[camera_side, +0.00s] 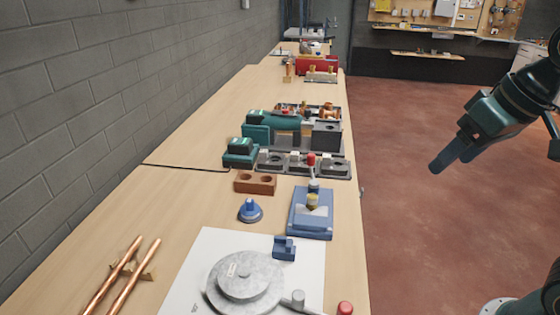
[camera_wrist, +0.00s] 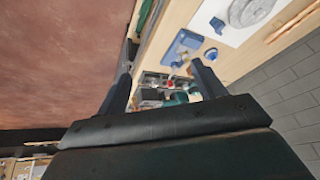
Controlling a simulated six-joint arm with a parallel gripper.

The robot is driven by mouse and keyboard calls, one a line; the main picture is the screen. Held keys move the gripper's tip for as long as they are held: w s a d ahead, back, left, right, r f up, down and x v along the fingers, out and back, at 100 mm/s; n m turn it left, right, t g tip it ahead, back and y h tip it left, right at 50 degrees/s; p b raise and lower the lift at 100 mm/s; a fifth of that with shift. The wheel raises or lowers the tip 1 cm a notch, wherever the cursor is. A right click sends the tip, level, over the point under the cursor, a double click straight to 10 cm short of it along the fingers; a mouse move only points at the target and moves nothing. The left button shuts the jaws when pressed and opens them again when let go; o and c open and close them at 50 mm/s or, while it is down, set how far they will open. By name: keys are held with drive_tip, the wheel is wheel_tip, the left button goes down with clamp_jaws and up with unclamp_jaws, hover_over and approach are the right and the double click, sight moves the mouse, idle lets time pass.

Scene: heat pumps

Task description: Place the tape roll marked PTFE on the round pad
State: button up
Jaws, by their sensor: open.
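A large grey round disc (camera_side: 212,293) lies on a white sheet (camera_side: 199,250) at the bench front, with a smaller grey disc (camera_side: 245,282) on top. A small pale tag with unreadable marks sits on the smaller disc. The large disc also shows at the top of the wrist view (camera_wrist: 236,18). I cannot tell which of these is the round pad. I cannot pick out a tape roll marked PTFE; no such lettering is readable. My gripper (camera_side: 440,164) is raised over the floor right of the bench, away from these things. Its fingers are apart and empty in the wrist view (camera_wrist: 161,70).
A blue block (camera_side: 284,249), blue knob (camera_side: 250,211), blue tray (camera_side: 322,228) and brown two-hole block (camera_side: 255,183) stand nearby. Copper pipes (camera_side: 135,270) lie left. Dark trays and teal tools (camera_side: 240,151) stand farther back. A grey wall bounds the left; open floor is right.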

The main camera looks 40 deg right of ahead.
drive_tip(key=shift+n+t, duration=0.3)
drive_tip(key=shift+n, duration=0.6)
drive_tip(key=s+f, duration=0.2)
drive_tip(key=s, duration=0.1)
drive_tip(key=s+f, duration=0.1)
drive_tip(key=shift+s+d+f, duration=0.1)
drive_tip(key=shift+s+d, duration=0.15)
drive_tip(key=shift+d, duration=0.15)
